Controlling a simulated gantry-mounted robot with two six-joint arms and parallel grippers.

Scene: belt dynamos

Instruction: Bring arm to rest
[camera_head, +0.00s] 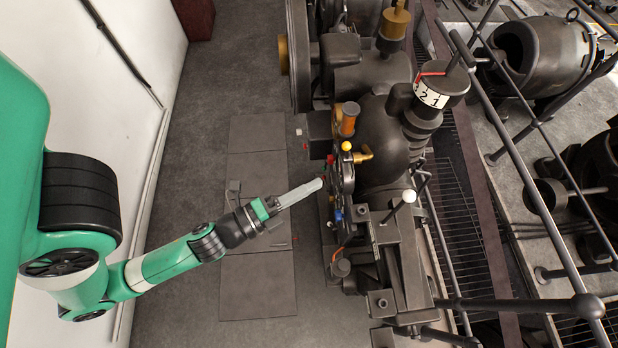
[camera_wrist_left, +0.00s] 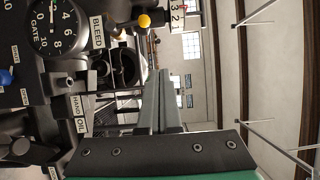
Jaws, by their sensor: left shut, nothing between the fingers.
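My left arm comes in from the left in the head view. Its gripper (camera_head: 318,184) is shut and empty, with the fingertips close to the side of the dark machine (camera_head: 385,135). I cannot tell whether they touch it. In the left wrist view the shut fingers (camera_wrist_left: 162,80) reach away from the camera, to the right of the machine's panel with a round gauge (camera_wrist_left: 53,27) and labels reading BLEED, HAND and OIL. My right gripper is not in view.
The machine carries a yellow knob (camera_head: 347,146), a white knob (camera_head: 409,196) and a numbered dial (camera_head: 432,97). Metal railings (camera_head: 530,180) stand at the right. A white wall (camera_head: 120,60) runs along the left. The grey floor (camera_head: 235,80) between wall and machine is mostly clear.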

